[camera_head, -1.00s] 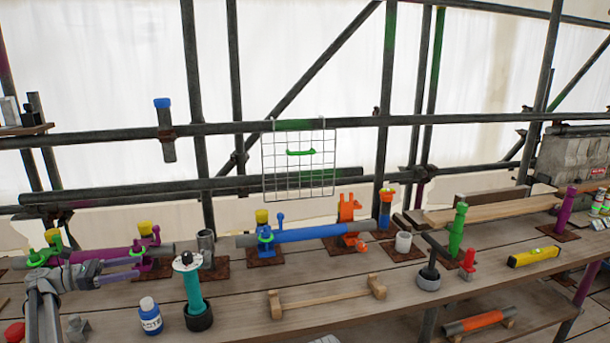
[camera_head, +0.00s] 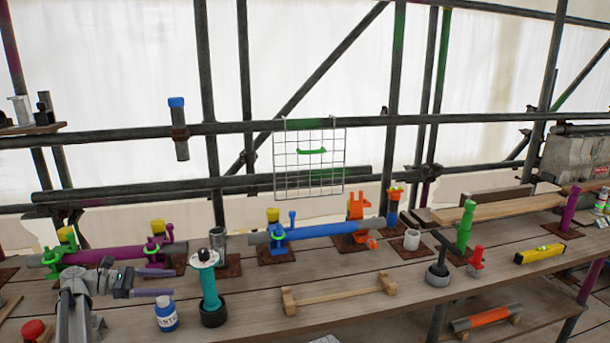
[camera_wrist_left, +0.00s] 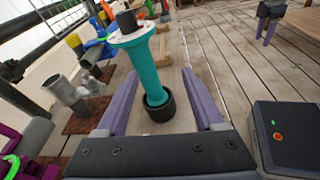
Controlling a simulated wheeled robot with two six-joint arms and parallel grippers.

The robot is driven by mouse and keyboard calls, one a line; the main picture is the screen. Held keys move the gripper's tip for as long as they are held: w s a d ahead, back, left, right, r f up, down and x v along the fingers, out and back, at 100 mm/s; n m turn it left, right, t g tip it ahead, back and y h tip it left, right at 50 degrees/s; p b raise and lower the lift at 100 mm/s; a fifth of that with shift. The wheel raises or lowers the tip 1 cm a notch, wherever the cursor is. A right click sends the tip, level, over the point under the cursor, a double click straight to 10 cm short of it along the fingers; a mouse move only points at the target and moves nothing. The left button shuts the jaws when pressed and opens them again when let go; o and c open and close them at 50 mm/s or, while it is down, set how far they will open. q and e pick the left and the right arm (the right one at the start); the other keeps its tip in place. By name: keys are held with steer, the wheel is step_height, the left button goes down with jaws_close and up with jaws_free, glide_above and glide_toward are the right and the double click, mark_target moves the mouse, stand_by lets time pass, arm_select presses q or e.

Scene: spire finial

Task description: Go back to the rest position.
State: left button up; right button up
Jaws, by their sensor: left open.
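My left gripper (camera_head: 163,283) is over the bench at the front left, pointing right, open and empty. Its two purple fingers are spread apart in the left wrist view (camera_wrist_left: 160,82). A teal cylinder (camera_head: 208,287) with a white flange and a black top stands in a black cup just right of the fingertips. In the left wrist view the teal cylinder (camera_wrist_left: 143,62) shows between the fingers, beyond them; I cannot tell the exact gap.
A blue-and-white bottle (camera_head: 166,314) stands close below the left gripper. Purple (camera_head: 110,256) and blue (camera_head: 318,232) pipes in clamps lie behind. A wooden cradle (camera_head: 338,290) is to the right. Scaffold poles and a wire grid (camera_head: 309,175) stand behind the bench.

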arm_select(q)
steer(key=s+d+f+m+g+y, duration=0.2)
steer(key=s+d+f+m+y, duration=0.15)
steer(key=d+f, duration=0.4)
steer(key=s+d+f+m+g+y, duration=0.25)
steer(key=s+d+f+m, duration=0.2)
steer(key=d, duration=0.65)
steer(key=s+d+f+m+y, duration=0.3)
steer(key=s+f+m+y, duration=0.2)
steer(key=s+m+y, duration=0.55)
steer(key=s+d+r+m+p, duration=0.2)
steer(key=s+d+m, duration=0.3)
steer(key=d, duration=0.6)
steer(key=shift+s+r+g+p, duration=0.2)
steer(key=shift+s+g+p, duration=0.15)
steer(key=shift+s, duration=0.5)
